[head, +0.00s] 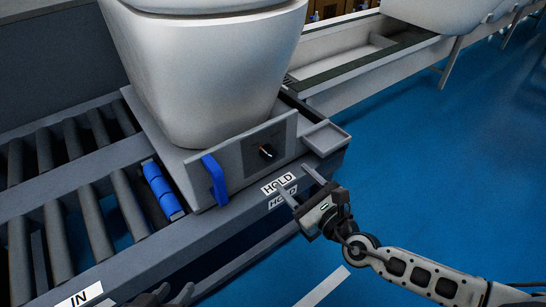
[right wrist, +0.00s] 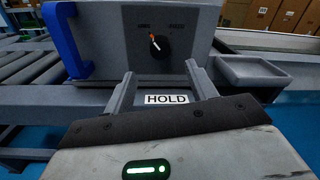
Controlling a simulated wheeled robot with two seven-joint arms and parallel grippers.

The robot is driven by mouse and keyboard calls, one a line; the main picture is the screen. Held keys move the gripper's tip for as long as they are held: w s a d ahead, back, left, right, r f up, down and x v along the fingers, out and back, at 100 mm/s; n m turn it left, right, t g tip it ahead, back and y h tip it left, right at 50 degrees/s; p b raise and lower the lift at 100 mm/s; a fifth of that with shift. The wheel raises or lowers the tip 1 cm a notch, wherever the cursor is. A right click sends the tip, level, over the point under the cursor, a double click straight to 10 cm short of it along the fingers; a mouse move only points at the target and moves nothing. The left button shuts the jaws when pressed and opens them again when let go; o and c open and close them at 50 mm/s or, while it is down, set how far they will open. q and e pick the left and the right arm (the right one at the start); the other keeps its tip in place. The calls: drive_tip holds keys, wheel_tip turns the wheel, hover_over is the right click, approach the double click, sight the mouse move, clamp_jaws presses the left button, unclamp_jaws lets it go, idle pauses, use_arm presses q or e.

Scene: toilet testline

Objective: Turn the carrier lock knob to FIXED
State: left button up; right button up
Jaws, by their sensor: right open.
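The carrier lock knob (head: 266,152) is a small black dial with an orange-and-white pointer, on the dark square of the carrier's grey front plate (head: 237,163). In the right wrist view the knob (right wrist: 158,46) has its pointer tilted up and left, toward the left of two small labels; the lettering is too small to read surely. My right gripper (head: 297,181) is open and empty, below and in front of the knob, apart from it. Its fingers (right wrist: 159,70) straddle the HOLD label in the wrist view. My left gripper (head: 168,296) shows only partly at the bottom edge.
A blue handle (head: 214,180) stands out left of the knob. A small grey tray (head: 326,138) juts out at the right. A white toilet (head: 205,75) sits on the carrier. Conveyor rollers (head: 90,225) lie left; blue floor (head: 430,180) is open at right.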

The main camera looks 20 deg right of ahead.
sight(272, 157)
drive_tip(key=x, duration=0.9)
drive_tip(key=shift+w+b, duration=0.2)
drive_tip(key=shift+b, duration=0.1)
drive_tip(key=c, duration=1)
